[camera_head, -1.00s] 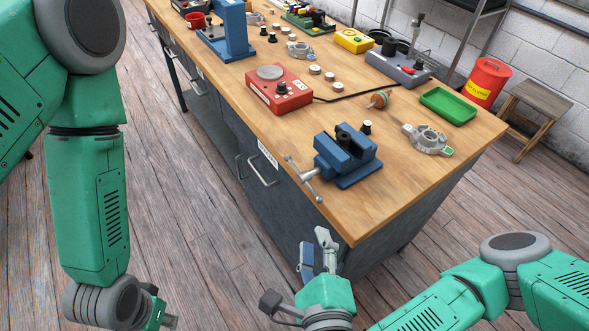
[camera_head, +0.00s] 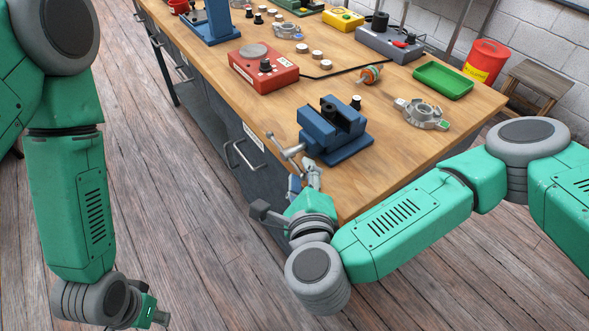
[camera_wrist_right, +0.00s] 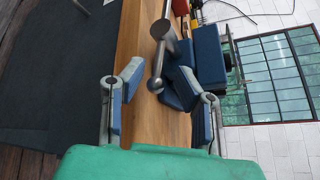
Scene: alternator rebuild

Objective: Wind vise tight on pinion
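The blue vise (camera_head: 345,143) stands on the bench near its front edge. A dark cylindrical piece, which looks like the pinion (camera_head: 328,107), sits upright between its jaws; I cannot tell how tightly it is held. The vise's grey handle (camera_head: 287,151) sticks out past the bench edge. My right gripper (camera_head: 309,175) is just below and in front of the handle. In the right wrist view, its blue-padded fingers (camera_wrist_right: 168,88) are open, with the handle (camera_wrist_right: 159,55) ahead and between them, seemingly not gripped. My left gripper (camera_head: 158,316) hangs low at the bottom left, far from the bench.
A red box with a knob (camera_head: 263,68), a copper-wound rotor (camera_head: 370,75), a metal housing (camera_head: 422,114) and a green tray (camera_head: 443,80) lie around the vise. A small black-topped part (camera_head: 356,102) is behind it. The bench's front right corner (camera_head: 365,190) is bare.

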